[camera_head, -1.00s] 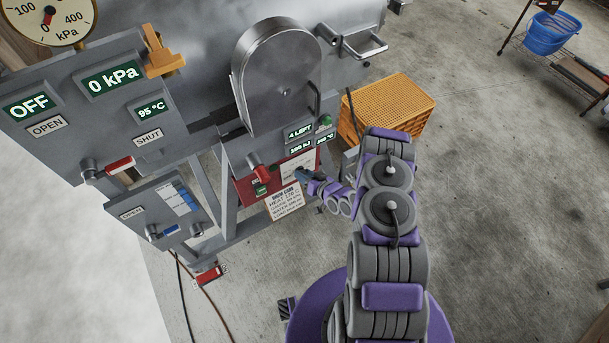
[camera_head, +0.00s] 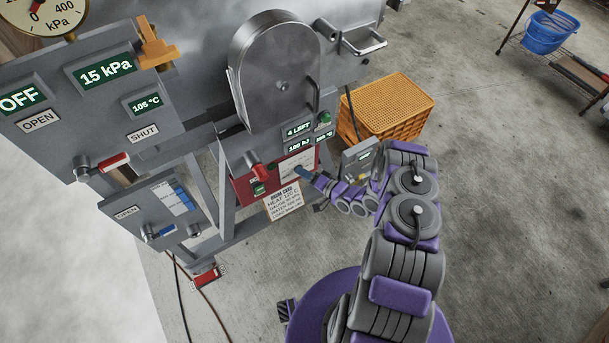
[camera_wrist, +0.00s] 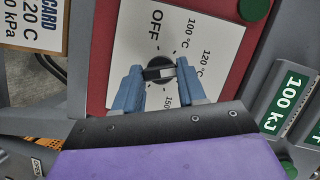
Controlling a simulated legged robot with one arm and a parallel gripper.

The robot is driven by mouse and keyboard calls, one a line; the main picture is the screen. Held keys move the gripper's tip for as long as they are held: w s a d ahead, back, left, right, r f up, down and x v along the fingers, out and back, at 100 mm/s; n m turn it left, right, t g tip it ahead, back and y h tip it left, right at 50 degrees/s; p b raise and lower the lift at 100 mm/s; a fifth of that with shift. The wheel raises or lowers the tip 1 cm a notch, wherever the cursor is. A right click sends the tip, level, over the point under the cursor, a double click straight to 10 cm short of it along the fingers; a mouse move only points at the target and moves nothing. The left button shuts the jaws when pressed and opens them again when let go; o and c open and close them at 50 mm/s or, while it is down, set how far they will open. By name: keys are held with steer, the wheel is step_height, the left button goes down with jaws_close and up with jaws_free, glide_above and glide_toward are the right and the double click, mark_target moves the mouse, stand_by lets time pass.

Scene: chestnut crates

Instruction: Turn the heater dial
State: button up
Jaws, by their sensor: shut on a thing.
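The heater dial (camera_wrist: 159,73) is a small dark knob with a pale mark on a white plate (camera_wrist: 127,32). Labels OFF, 100 °C, 120 °C and a partly hidden 150 surround it. The pale mark faces right, roughly toward 120 °C. My gripper (camera_wrist: 159,75) is shut on the knob, with a blue finger on each side. In the head view, my gripper (camera_head: 300,172) reaches the white plate on the red panel (camera_head: 243,190), and the knob itself is hidden. A green display (camera_head: 147,103) reads 105 °C, and another (camera_head: 107,71) reads 15 kPa.
A drum card (camera_head: 284,201) hangs below. A grey box (camera_head: 360,160) and a yellow crate (camera_head: 398,98) stand to the right. Open concrete floor lies farther right.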

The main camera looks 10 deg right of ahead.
steer(key=shift+d, duration=0.2)
stand_by(0.3)
steer(key=o, duration=1.1)
steer(key=shift+c, duration=0.2)
steer(key=p+v, duration=0.3)
steer(key=v, duration=1.4)
steer(key=shift+d+f+p, duration=0.15)
steer(key=shift+p, duration=0.2)
steer(key=shift+c, duration=0.5)
